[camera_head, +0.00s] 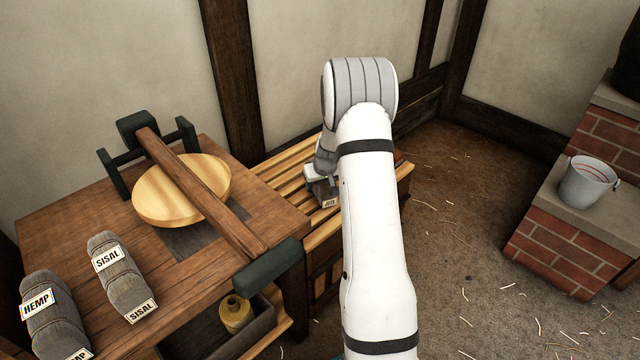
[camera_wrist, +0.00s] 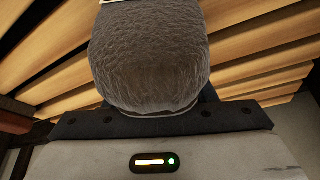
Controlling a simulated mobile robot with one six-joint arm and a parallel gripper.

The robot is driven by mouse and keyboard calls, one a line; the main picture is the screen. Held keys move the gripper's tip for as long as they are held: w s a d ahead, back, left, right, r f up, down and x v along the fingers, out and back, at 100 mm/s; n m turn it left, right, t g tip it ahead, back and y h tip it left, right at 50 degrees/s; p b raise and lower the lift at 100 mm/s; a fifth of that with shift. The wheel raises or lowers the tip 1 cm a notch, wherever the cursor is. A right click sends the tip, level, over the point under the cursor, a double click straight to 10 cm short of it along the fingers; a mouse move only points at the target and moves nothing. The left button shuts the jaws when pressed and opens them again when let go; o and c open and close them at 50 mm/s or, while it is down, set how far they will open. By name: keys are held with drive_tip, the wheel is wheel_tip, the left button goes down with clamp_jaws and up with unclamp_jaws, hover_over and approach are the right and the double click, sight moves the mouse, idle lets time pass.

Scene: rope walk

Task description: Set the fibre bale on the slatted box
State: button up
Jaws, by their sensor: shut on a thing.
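The fibre bale (camera_head: 327,199) is grey and carries a white label whose text is hard to read, perhaps JUTE. My gripper (camera_head: 320,182) is shut on it, and my arm hides part of both in the head view. The bale also fills the upper middle of the wrist view (camera_wrist: 150,60), with a dark gripper edge below it. The slatted box (camera_head: 272,176) has pale wooden slats and stands by the wall. Its slats (camera_wrist: 255,45) show behind the bale in the wrist view. The bale is over the slats; I cannot tell whether it touches them.
A wooden bench (camera_head: 60,222) at left holds a HEMP bale (camera_head: 55,315), a SISAL bale (camera_head: 120,275) and a lever (camera_head: 200,190) across a round wooden disc (camera_head: 160,203). A bucket (camera_head: 588,181) stands on brickwork (camera_head: 565,240) at right. The straw-strewn floor (camera_head: 470,220) between is clear.

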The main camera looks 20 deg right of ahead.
drive_tip(key=o, duration=1.1)
drive_tip(key=shift+s+r+p, duration=0.1)
drive_tip(key=shift+r+p, duration=0.3)
drive_tip(key=p+v, duration=0.3)
drive_tip(key=v, duration=0.8)
drive_tip(key=shift+r, duration=0.2)
drive_tip(key=shift+s, duration=0.1)
